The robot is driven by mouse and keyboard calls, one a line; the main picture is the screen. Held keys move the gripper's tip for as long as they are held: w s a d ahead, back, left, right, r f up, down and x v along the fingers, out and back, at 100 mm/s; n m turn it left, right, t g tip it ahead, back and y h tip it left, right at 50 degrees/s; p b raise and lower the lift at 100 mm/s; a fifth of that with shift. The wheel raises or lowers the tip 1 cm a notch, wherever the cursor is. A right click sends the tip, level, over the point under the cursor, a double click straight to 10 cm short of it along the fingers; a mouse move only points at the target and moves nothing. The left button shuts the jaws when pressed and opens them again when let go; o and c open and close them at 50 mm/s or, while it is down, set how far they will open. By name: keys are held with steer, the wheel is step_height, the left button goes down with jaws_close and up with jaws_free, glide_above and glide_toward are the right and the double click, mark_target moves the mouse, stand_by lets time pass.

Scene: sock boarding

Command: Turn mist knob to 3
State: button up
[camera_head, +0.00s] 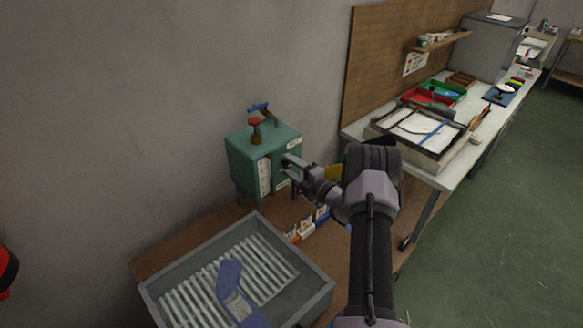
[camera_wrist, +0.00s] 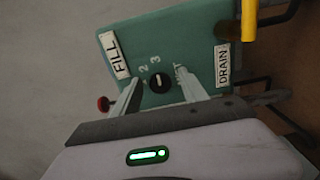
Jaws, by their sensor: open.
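The black mist knob (camera_wrist: 160,83) sits on the front of a teal box (camera_wrist: 190,40) in the wrist view. A white line on the knob runs nearly up and down in the picture, roughly in line with the printed 3; I cannot tell which end is the pointer. The 2 and 3 show above it, and the MIST label (camera_wrist: 180,76) is partly hidden by a finger. My gripper (camera_wrist: 159,78) is open, with one finger on each side of the knob; contact is unclear. In the head view my gripper (camera_head: 287,170) is at the front of the teal box (camera_head: 245,153).
FILL (camera_wrist: 115,56) and DRAIN (camera_wrist: 223,65) labels flank the knob. A red valve handle (camera_head: 254,122) and a blue one (camera_head: 258,107) top the box. A grey tray (camera_head: 318,290) with slats and a blue sock-shaped board (camera_head: 232,285) stands in front. A workbench (camera_head: 455,178) is at right.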

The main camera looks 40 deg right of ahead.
steer(key=shift+s, duration=0.1)
steer(key=s+d+p, duration=0.2)
steer(key=s, duration=1.5)
steer(key=shift+d, duration=0.2)
